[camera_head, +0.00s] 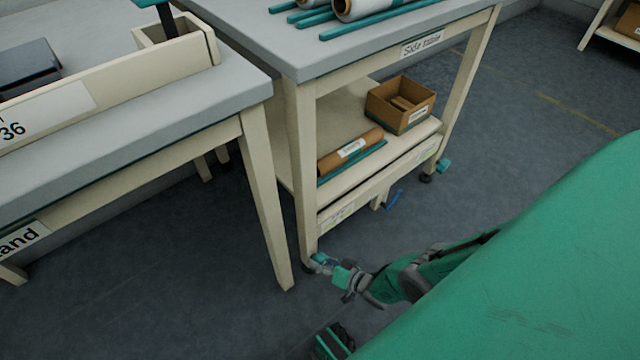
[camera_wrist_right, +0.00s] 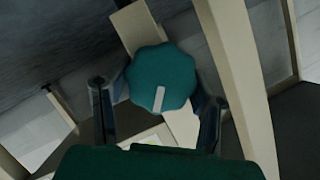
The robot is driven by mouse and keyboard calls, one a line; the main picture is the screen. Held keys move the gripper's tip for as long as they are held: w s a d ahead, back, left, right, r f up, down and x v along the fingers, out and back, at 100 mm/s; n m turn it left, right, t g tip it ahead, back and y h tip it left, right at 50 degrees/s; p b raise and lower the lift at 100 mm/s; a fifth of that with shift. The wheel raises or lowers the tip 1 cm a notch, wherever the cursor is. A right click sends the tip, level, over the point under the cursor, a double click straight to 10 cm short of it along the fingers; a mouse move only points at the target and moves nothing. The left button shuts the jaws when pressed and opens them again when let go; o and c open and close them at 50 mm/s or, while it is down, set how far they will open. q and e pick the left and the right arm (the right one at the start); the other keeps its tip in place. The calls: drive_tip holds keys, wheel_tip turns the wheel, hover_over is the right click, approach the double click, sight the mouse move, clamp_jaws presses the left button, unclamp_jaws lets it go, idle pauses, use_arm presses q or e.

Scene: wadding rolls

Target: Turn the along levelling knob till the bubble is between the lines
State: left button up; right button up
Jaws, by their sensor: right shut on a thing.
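The levelling knob, teal and scalloped with a pale mark (camera_wrist_right: 160,78), sits between the two fingers of my right gripper (camera_wrist_right: 156,92) in the wrist view. In the head view my right gripper (camera_head: 326,265) is at the foot of the side table's near leg, shut on the knob, which is small and mostly hidden there. The pale mark points down in the wrist view. A small pale plate with a yellow-green patch (camera_head: 337,217) is on the table's lower rail; I cannot make out a bubble or lines. My left gripper is not in view.
The side table (camera_head: 300,60) carries rolls and teal bars on top. Its shelf holds a brown roll (camera_head: 350,152) and a cardboard box (camera_head: 400,103). Another teal knob (camera_head: 444,165) is by the far leg. A bench leg (camera_head: 265,200) stands close left of my gripper.

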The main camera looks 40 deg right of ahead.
drive_tip(key=shift+d, duration=0.2)
drive_tip(key=o, duration=1.2)
drive_tip(key=shift+c, duration=0.2)
drive_tip(key=shift+s, duration=0.15)
drive_tip(key=v, duration=1.1)
drive_tip(key=shift+s, duration=0.35)
drive_tip(key=shift+d, duration=0.15)
